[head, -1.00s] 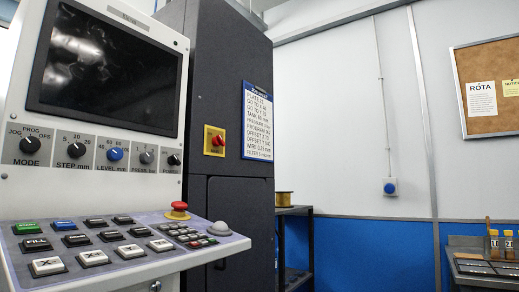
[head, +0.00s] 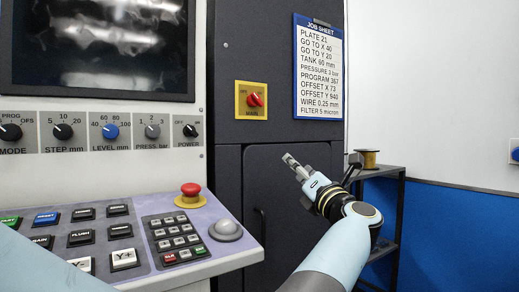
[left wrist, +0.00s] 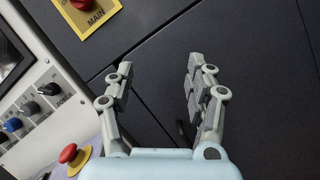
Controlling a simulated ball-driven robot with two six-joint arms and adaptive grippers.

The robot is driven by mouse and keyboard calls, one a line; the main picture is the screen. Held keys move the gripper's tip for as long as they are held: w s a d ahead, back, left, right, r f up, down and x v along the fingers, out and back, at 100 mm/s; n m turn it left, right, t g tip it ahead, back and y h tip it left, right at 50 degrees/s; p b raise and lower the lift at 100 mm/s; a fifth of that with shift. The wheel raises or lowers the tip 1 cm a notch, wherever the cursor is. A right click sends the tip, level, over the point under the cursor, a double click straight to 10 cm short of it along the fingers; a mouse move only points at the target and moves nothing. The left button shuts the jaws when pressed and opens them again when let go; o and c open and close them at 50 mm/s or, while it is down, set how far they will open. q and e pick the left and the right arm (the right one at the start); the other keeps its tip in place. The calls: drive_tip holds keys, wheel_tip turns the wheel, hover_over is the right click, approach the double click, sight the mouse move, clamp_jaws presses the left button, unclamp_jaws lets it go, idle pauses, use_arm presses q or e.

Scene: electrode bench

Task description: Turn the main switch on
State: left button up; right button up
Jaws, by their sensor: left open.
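The main switch (head: 256,100) is a red rotary knob on a yellow plate, on the dark cabinet's front. In the left wrist view, the knob (left wrist: 82,4) is partly cut off at the top left, above the word MAIN. Its position marks are too small to read. My left gripper (head: 289,160) shows in the head view below and right of the switch, before the cabinet door. In the left wrist view, its fingers (left wrist: 158,74) are apart with nothing between them. It is clear of the switch. My right gripper is not in view.
The control console (head: 215,255) stands at left, with a red emergency-stop button (head: 190,190) near its right end. A job sheet (head: 318,70) hangs right of the switch. A dark shelf (head: 385,172) with a spool (head: 369,159) stands at right. The space before the switch looks clear.

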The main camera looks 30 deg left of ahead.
sight(259, 99)
use_arm(q)
drive_tip(key=s+r+n+g+p, duration=0.1)
drive_tip(key=s+r+n+g, duration=0.15)
drive_tip(key=r+n, duration=0.55)
drive_tip(key=s+r+n+g+p, duration=0.15)
drive_tip(key=r+n+g, duration=0.3)
drive_tip(key=r, duration=0.45)
drive_tip(key=shift+n+h, duration=0.4)
drive_tip(key=shift+n, duration=0.05)
drive_tip(key=p+x, duration=0.1)
drive_tip(key=x, duration=0.9)
drive_tip(key=shift+a+r+p, duration=0.1)
drive_tip(key=shift+a+p, duration=0.2)
drive_tip(key=shift+p, duration=0.05)
drive_tip(key=shift+w+a, duration=0.2)
drive_tip(key=shift+a, duration=0.25)
clamp_jaws()
